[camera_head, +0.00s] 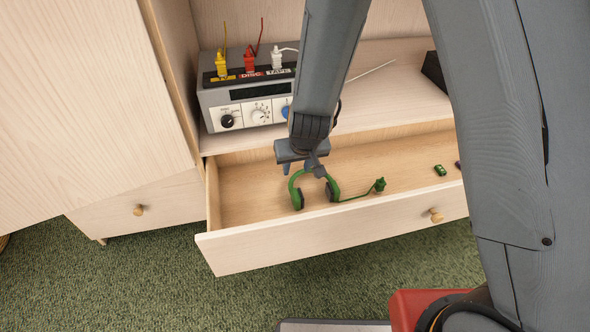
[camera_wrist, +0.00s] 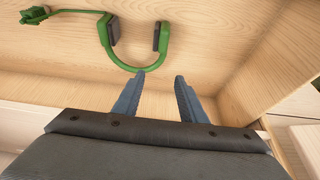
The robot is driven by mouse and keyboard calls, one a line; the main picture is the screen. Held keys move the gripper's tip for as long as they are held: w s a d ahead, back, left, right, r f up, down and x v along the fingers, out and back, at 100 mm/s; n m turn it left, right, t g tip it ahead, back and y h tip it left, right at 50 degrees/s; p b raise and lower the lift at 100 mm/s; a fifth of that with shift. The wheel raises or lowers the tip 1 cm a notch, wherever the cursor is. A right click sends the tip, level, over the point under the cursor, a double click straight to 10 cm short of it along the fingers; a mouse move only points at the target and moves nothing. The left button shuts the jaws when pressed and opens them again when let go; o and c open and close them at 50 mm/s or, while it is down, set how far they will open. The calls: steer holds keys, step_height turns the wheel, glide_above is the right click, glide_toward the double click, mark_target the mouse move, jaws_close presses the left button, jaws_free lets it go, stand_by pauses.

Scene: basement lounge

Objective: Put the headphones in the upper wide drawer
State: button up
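The green headphones (camera_head: 333,190) with dark ear pads lie inside the open upper wide drawer (camera_head: 340,237), towards its left end. A green cable runs from them to a small green plug (camera_head: 379,185) to the right. My gripper (camera_head: 303,170) is in the drawer opening, right by the headband and partly covering it. In the wrist view my gripper (camera_wrist: 160,73) has its two fingers apart with nothing between them. The headphones (camera_wrist: 161,50) lie just beyond the fingertips there, the band's curve close to the left finger; I cannot tell whether they touch.
A grey device (camera_head: 245,105) with knobs and yellow, red and white plugs stands on the shelf above the drawer. Small items, one a green block (camera_head: 440,170), lie in the drawer's right part. A closed drawer (camera_head: 140,208) is at the left. Green carpet lies in front.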

steer(key=s+d+r+g+p, duration=0.1)
steer(key=s+d+r, duration=0.1)
steer(key=s+r, duration=0.45)
steer(key=s+d+r+g, duration=0.1)
steer(key=s+d+r, duration=0.15)
steer(key=r, duration=0.75)
steer(key=s+d+r+g, duration=0.1)
steer(key=s+d+r, duration=0.3)
steer(key=s, duration=0.3)
steer(key=s+d+r+g, duration=0.1)
steer(key=s+d+r, duration=0.3)
steer(key=s, duration=0.3)
steer(key=shift+r+m+h, duration=0.3)
steer(key=shift+r+h, duration=0.1)
steer(key=shift+r, duration=0.05)
steer(key=d+r+m+p, duration=0.2)
steer(key=d+r+p, duration=0.6)
steer(key=p, duration=0.9)
steer(key=shift+d+r+m+h, duration=0.3)
steer(key=shift+d+r, duration=0.1)
steer(key=shift+r, duration=0.05)
